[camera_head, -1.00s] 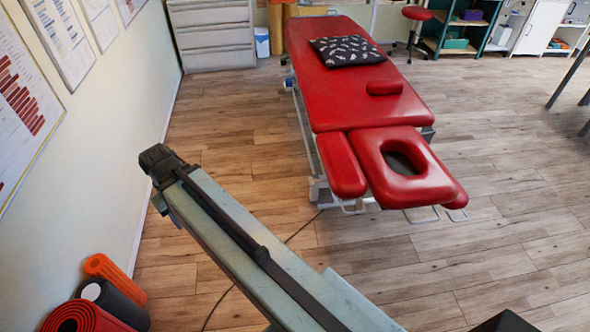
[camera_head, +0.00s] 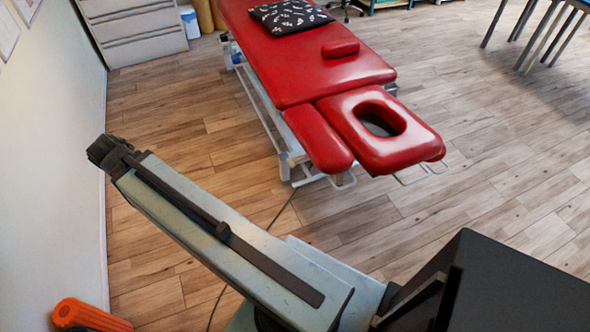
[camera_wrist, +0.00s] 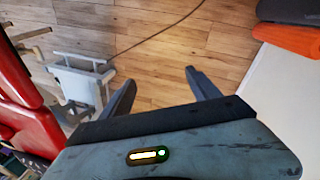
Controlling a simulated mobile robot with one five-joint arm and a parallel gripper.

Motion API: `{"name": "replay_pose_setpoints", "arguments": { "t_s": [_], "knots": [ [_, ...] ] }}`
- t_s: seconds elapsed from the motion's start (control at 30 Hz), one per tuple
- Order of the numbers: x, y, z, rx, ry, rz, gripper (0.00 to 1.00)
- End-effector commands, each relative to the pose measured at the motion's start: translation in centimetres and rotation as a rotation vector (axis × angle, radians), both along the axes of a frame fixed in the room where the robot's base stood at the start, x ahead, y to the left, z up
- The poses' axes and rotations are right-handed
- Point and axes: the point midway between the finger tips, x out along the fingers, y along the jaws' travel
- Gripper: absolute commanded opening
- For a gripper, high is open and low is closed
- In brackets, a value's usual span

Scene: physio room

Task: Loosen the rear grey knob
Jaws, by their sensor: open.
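No grey knob can be made out in either view. The red treatment table (camera_head: 300,72) with its headrest (camera_head: 378,128) stands ahead. Its pale metal frame shows under the headrest, and part of the table shows at the left of the wrist view (camera_wrist: 18,85). My gripper (camera_wrist: 160,88) is open, with its two dark fingers apart over bare floor and nothing between them. In the head view my arm reaches to the left, and its end is well apart from the table.
An orange roll (camera_head: 85,315) lies by the wall at lower left; it also shows in the wrist view (camera_wrist: 290,38). Grey drawers (camera_head: 133,30) stand at the back left. A thin cable (camera_head: 283,208) crosses the floor.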

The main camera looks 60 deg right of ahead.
Motion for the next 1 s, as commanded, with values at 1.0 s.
{"name": "replay_pose_setpoints", "arguments": {
  "t_s": [1.0],
  "knots": [
    [-17.0, -36.3, -15.7, -1.554, -0.653, -1.285, 0.71]
  ]
}}
